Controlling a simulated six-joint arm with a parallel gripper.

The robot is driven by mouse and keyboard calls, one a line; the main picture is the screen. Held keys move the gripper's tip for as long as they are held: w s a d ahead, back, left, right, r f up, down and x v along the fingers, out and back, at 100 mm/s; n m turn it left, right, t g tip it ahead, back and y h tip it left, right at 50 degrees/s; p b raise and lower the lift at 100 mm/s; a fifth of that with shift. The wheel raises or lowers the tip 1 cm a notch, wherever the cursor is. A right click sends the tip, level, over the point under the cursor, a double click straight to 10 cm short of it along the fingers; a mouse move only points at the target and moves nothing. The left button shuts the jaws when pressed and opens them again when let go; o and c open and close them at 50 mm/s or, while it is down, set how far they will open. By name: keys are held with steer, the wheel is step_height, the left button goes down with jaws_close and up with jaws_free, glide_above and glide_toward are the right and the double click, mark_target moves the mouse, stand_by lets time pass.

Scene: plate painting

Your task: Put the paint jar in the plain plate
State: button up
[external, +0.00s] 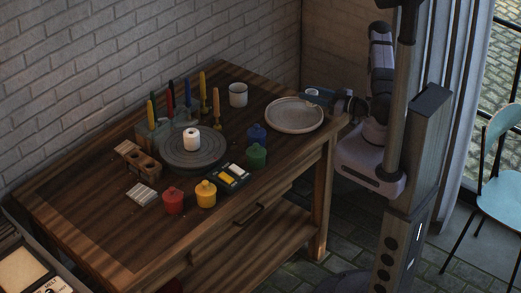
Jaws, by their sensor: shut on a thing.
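The plain plate (294,128) is a round, pale, rimmed dish near the right end of the wooden table. My gripper (316,97) is at the plate's far right edge, reaching in from the right. It is shut on a small pale thing (312,92), seemingly the paint jar, at or just above the far rim. The gripper partly hides it, and I cannot tell whether it touches the plate. Other lidded jars stand on the table: blue (257,135), green (256,156), yellow (206,194) and red (173,201).
A grey turntable (173,160) bears a small white pot (191,139). Coloured candles stand behind it. A white mug (238,95) stands left of the plate. A paint palette (232,177), a wooden block with holes (138,162) and a white stack (142,194) lie nearer. The table's front left is clear.

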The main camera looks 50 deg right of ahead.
steer(key=shift+f, duration=1.85)
steer(key=shift+f, duration=0.1)
steer(key=shift+f, duration=0.15)
steer(key=o, duration=1.1)
steer(key=shift+r, duration=0.25)
steer(key=shift+s+d+f, duration=0.1)
steer(key=shift+s+d, duration=0.1)
steer(key=shift+s, duration=0.3)
steer(key=b+v, duration=0.2)
steer(key=v, duration=0.9)
